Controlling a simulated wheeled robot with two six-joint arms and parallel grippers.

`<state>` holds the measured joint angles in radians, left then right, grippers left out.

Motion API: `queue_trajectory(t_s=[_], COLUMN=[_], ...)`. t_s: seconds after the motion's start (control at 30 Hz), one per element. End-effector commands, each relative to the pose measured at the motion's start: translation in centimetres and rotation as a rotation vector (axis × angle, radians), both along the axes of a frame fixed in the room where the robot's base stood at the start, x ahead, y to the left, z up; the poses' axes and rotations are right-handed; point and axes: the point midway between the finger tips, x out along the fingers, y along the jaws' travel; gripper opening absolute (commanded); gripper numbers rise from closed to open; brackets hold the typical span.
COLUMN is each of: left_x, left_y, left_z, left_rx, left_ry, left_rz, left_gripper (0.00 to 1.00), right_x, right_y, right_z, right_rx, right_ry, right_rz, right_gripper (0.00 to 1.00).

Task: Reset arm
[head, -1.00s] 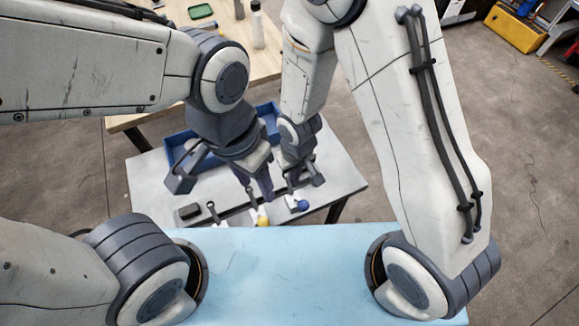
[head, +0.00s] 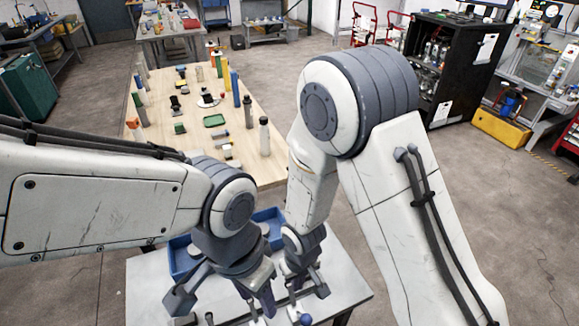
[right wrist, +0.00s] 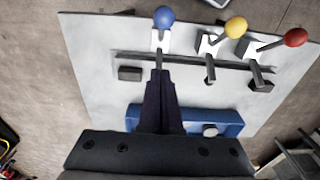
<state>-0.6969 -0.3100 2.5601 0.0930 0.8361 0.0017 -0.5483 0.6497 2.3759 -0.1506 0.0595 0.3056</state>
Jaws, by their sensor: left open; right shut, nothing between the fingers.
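In the right wrist view a lever with a blue ball knob (right wrist: 163,18), one with a yellow knob (right wrist: 236,27) and one with a red knob (right wrist: 295,37) stand in a row on a pale table (right wrist: 90,45). My right gripper (right wrist: 160,78) is shut and empty, its fingertips close to the blue lever's stem; whether they touch it I cannot tell. In the head view my left gripper (head: 224,298) is open and empty over the table, left of my right gripper (head: 306,290). The blue knob (head: 305,319) just shows at the bottom edge.
A blue tray (head: 181,257) lies on the table behind the grippers; it also shows in the right wrist view (right wrist: 232,116). A wooden table (head: 160,160) with bottles and small items stands beyond. My two arms are close together.

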Motion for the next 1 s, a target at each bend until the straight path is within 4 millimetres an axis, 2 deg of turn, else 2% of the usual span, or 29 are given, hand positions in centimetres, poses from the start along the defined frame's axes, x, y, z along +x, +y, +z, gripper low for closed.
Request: queue_trajectory(t_s=[0.17, 0.27, 0.37, 0.5, 0.7, 0.83, 1.0], left_x=[0.0, 0.0, 0.0, 0.0, 0.0, 0.0, 0.0], left_y=[0.0, 0.0, 0.0, 0.0, 0.0, 0.0, 0.0], left_z=[-0.1, -0.2, -0.5, -0.8, -1.1, -1.3, -1.3], left_rx=[0.000, 0.000, 0.000, 0.000, 0.000, 0.000, 0.000], left_ry=[0.000, 0.000, 0.000, 0.000, 0.000, 0.000, 0.000], left_rz=[0.000, 0.000, 0.000, 0.000, -0.001, -0.001, -0.001], left_gripper=[0.50, 0.50, 0.50, 0.50, 0.50, 0.50, 0.50], right_x=[0.0, -0.3, -1.3, -4.1, -8.9, -11.2, -12.5], right_y=[0.1, 0.3, 0.4, 0.1, -1.0, -1.7, -2.2], right_z=[1.0, 3.6, 7.3, 12.4, 17.7, 19.4, 20.1], right_rx=[0.000, -0.003, -0.004, 0.003, 0.035, 0.053, 0.061], right_ry=[-0.006, -0.015, -0.021, -0.014, 0.011, 0.027, 0.039], right_rz=[0.007, 0.027, 0.056, 0.107, 0.184, 0.223, 0.246], right_gripper=[0.00, 0.00, 0.00, 0.00, 0.00, 0.00, 0.00])
